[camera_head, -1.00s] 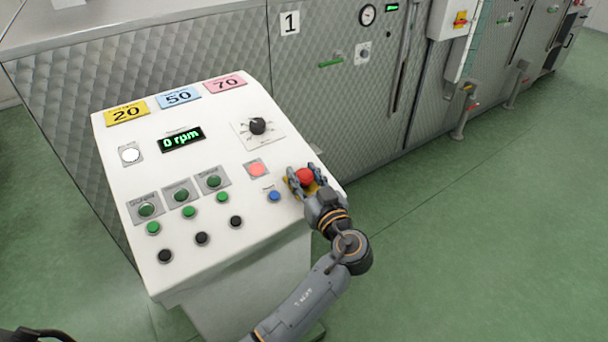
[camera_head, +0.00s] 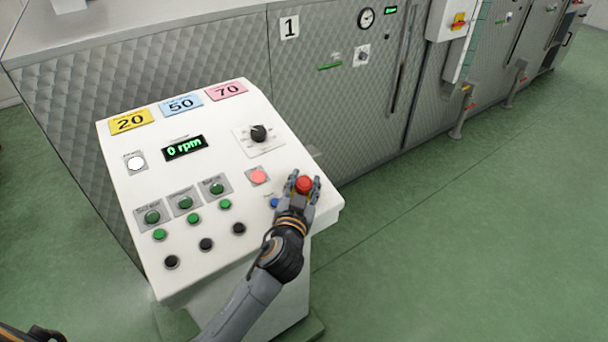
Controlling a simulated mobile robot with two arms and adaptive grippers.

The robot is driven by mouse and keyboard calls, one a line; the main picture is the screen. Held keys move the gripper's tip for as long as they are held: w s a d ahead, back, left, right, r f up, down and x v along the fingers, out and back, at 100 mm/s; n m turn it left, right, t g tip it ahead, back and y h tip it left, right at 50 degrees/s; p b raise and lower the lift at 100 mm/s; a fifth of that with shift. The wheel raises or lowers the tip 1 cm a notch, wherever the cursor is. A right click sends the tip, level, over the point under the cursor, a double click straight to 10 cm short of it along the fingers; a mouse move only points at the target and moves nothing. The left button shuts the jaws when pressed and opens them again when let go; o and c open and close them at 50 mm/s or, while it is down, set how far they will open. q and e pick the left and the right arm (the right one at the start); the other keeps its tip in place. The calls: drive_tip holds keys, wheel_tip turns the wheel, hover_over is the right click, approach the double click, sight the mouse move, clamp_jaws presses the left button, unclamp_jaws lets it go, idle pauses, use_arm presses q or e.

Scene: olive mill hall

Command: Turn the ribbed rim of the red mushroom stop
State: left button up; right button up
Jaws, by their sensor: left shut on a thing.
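The red mushroom stop (camera_head: 304,184) sits at the right edge of the sloped white control panel (camera_head: 255,103). My left gripper (camera_head: 304,187) has one finger on each side of its rim and is shut on it. The fingers and palm hide the rim's sides and most of the base under it. The ribs on the rim are too small to make out. My left forearm comes up from the bottom of the picture. My right gripper is not in view.
A blue button (camera_head: 274,203) lies just left of the gripper, partly covered. The display (camera_head: 184,147) reads 0 rpm. Green floor right of the panel is clear.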

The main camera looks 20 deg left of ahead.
use_arm(q)
drive_tip(key=shift+m+h+p, duration=0.55)
drive_tip(key=shift+m+h, duration=0.05)
drive_tip(key=o, duration=1.2)
drive_tip(key=shift+w, duration=0.1)
drive_tip(key=s+r, duration=0.1)
drive_tip(key=s, duration=1.1)
drive_tip(key=shift+d, duration=0.15)
drive_tip(key=shift+r, duration=0.1)
